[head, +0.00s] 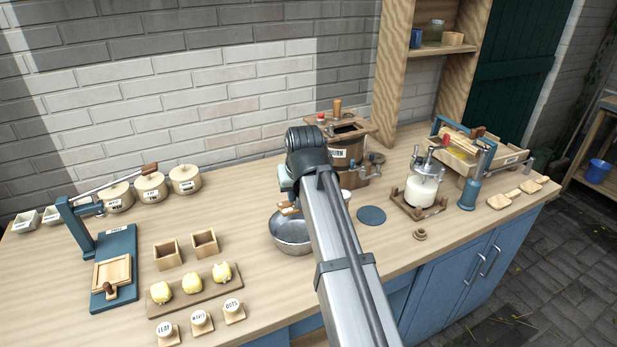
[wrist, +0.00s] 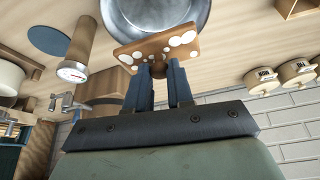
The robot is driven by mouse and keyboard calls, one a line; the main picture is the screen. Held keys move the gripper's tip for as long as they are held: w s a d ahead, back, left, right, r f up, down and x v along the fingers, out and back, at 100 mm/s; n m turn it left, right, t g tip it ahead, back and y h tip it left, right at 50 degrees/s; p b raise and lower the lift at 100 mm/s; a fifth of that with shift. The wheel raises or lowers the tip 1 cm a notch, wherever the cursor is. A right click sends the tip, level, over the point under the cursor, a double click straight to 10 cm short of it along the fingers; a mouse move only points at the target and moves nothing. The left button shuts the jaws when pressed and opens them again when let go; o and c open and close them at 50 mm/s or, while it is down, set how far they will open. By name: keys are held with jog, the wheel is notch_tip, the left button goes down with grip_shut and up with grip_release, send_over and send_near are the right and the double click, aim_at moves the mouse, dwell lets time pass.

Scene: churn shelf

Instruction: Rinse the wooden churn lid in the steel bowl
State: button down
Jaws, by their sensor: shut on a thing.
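The wooden churn lid (wrist: 150,52) is a small brown board spotted with white patches in the wrist view. My gripper (wrist: 160,72) is shut on the lid's knob, and the lid hangs from the fingertips. The steel bowl (wrist: 180,8) shows at the top of the wrist view, partly covered by the lid. In the head view the bowl (head: 290,240) stands on the counter, partly hidden by my arm. The lid (head: 289,209) shows there as a small brown strip at or over the bowl's far rim. I cannot tell whether they touch.
The wooden churn (head: 347,157) with an open top stands behind my arm. A blue round mat (head: 371,215) and a white jar in a wooden stand (head: 421,189) are to the right. Small wooden boxes (head: 204,243) and a board of yellow butter pieces (head: 160,291) are left.

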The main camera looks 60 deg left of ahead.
jog(key=shift+s+f, duration=0.1)
jog(key=shift+f, duration=5.15)
jog(key=shift+s, duration=0.3)
jog(key=shift+w, duration=0.3)
jog(key=shift+r, duration=3.75)
jog(key=shift+r, duration=0.1)
jog(key=shift+r, duration=1.9)
